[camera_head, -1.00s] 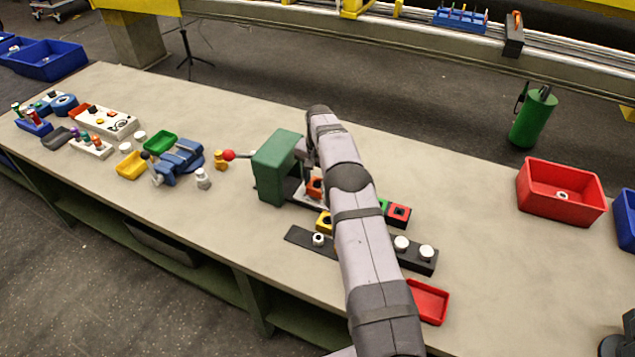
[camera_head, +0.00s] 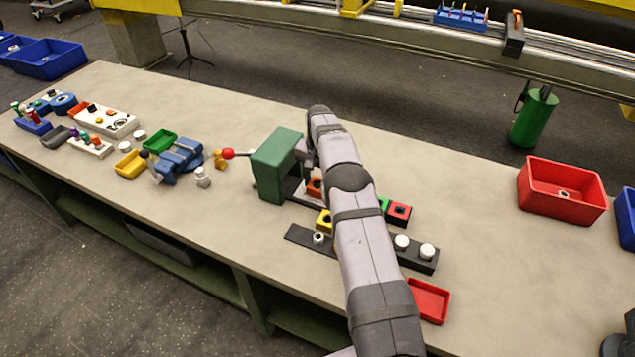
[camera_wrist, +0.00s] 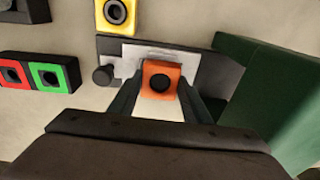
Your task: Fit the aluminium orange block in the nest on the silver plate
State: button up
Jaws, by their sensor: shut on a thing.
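The orange block (camera_wrist: 160,78), with a dark round hole in its top, is between the fingers of my gripper (camera_wrist: 161,92) in the wrist view. My gripper is shut on it. The block is over or on the silver plate (camera_wrist: 128,52), which lies on a dark base. I cannot tell whether it is seated in the nest, as block and fingers hide that spot. In the head view the orange block (camera_head: 314,187) shows partly beside my arm, close to the green machine body.
The green body with a red-knobbed lever (camera_head: 276,167) stands close beside the plate. A yellow block (camera_wrist: 115,13), a red block (camera_wrist: 14,73) and a green block (camera_wrist: 48,75) are nearby. A dark peg (camera_wrist: 103,75) stands at the plate's edge.

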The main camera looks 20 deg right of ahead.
jog(key=shift+f+b, duration=0.35)
jog(key=shift+b, duration=0.2)
dwell(2.9)
jog(key=o, duration=1.1)
jog(key=shift+r+p, duration=2.35)
jog(key=shift+r, duration=1.15)
